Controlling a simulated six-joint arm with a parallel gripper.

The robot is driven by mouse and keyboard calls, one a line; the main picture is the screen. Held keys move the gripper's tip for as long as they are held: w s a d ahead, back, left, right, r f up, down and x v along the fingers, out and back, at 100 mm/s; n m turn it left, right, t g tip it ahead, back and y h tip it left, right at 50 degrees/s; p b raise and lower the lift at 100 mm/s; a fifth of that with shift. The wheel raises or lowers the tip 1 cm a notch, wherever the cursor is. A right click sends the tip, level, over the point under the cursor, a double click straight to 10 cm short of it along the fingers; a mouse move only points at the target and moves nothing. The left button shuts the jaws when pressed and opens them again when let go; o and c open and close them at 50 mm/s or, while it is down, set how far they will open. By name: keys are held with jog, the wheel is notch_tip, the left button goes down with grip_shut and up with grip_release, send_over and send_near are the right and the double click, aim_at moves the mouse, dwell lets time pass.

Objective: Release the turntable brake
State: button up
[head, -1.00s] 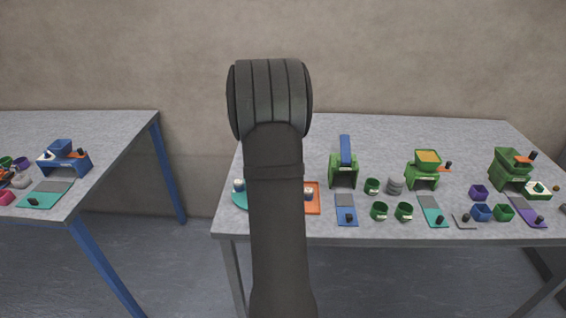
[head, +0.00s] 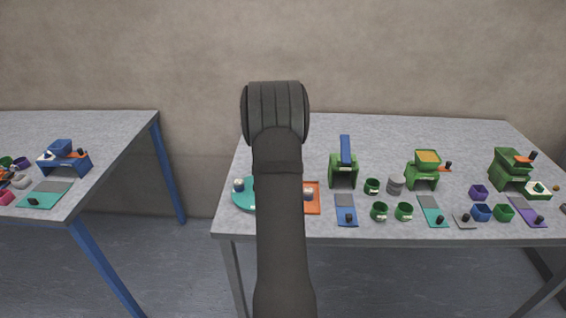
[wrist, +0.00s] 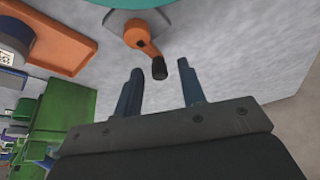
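The turntable is a round teal disc (head: 243,195), partly hidden behind my arm at the left end of the right table in the head view. Its edge (wrist: 118,3) shows at the top of the wrist view. The black knob appears between and just beyond the fingertips, and I see no contact. The gripper is hidden behind my arm in the head view.
An orange tray (head: 313,208) sits right of the turntable; it also shows in the wrist view (wrist: 75,45). A green stand with a blue top (head: 343,172) is further right, near several green cups. A second table (head: 110,130) stands at left, across a gap.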

grip_shut()
jog(key=shift+a+n+y, duration=0.25)
jog(key=shift+n+y, duration=0.05)
jog(key=shift+n, duration=0.6)
jog(key=shift+o, duration=0.5)
grip_release()
